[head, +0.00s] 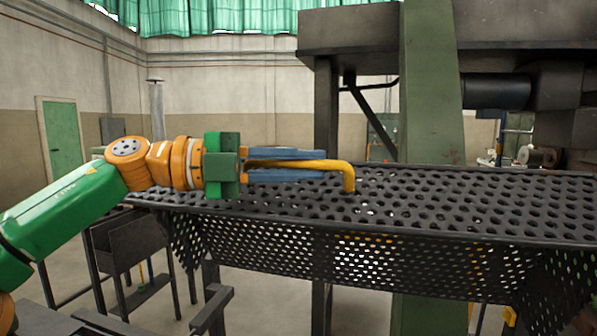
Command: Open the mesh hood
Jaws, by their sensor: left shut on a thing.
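The mesh hood (440,205) is a dark perforated metal cover across the middle and right of the head view. Its top looks roughly level and its holed front side hangs below. A yellow bar handle (349,180) stands on the top near its left part and bends down to the mesh. My left gripper (322,164) reaches in from the left, with its blue-grey fingers on either side of the handle's bar, shut on it. Part of the handle is hidden by the fingers. My right gripper is not in view.
A green post (430,85) rises behind the hood, beside dark heavy machinery (500,25) overhead. A dark metal bin on legs (128,242) stands at lower left below my left arm. A green door (63,137) is in the far wall.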

